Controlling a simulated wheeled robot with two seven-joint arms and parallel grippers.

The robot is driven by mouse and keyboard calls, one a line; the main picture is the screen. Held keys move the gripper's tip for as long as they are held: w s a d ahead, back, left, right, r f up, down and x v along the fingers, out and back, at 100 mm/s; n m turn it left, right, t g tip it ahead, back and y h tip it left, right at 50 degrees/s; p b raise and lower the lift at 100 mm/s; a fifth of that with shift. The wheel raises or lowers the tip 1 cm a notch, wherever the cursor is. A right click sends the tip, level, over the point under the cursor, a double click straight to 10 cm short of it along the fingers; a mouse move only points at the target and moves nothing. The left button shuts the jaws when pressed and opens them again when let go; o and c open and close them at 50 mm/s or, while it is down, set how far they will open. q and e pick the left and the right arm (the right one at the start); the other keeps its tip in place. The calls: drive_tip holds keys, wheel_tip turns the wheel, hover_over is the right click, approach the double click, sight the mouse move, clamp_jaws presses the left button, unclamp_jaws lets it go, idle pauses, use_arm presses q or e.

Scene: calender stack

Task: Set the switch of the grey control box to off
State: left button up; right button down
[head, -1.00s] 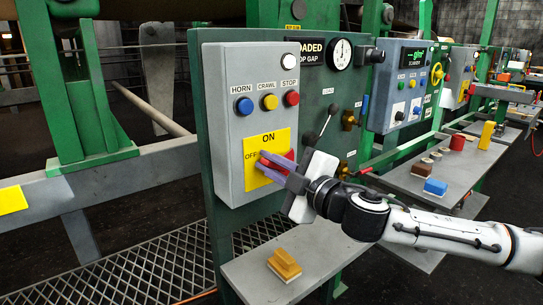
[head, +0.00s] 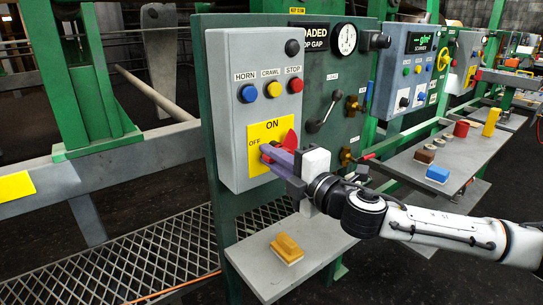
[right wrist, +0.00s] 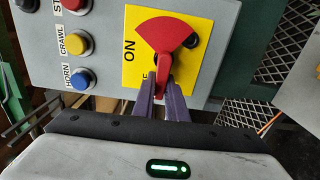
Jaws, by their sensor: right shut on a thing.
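The grey control box (head: 235,110) is on a green panel in the head view, with a yellow ON/OFF plate (head: 257,131) low on its front. The red switch (head: 289,139) sits on this plate. In the right wrist view, the red switch (right wrist: 165,38) has a fan-shaped part and a narrow handle. The handle points towards the partly hidden OFF label. My right gripper (head: 269,154) is shut on the handle, its purple fingers on either side of it in the right wrist view (right wrist: 163,88). My left gripper is not in view.
A dark round lamp (head: 292,47) and the blue, yellow and red buttons (head: 271,89) are above the plate. A black-knobbed lever (head: 323,113) stands close right of the box. A shelf (head: 262,273) with a yellow block (head: 287,247) is below my right arm.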

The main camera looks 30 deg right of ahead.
drive_tip(key=c, duration=1.8)
unclamp_jaws()
drive_tip(key=shift+o, duration=0.2)
drive_tip(key=shift+s, duration=0.1)
drive_tip(key=shift+s+d+f, duration=0.1)
drive_tip(key=shift+s+f, duration=0.05)
drive_tip(key=shift+s, duration=0.1)
use_arm(q)
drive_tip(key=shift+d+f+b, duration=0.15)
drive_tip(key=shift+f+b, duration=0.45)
drive_tip(key=shift+b, duration=0.15)
use_arm(e)
drive_tip(key=s, duration=0.9)
drive_tip(key=shift+s+d, duration=0.3)
drive_tip(key=shift+s, duration=0.05)
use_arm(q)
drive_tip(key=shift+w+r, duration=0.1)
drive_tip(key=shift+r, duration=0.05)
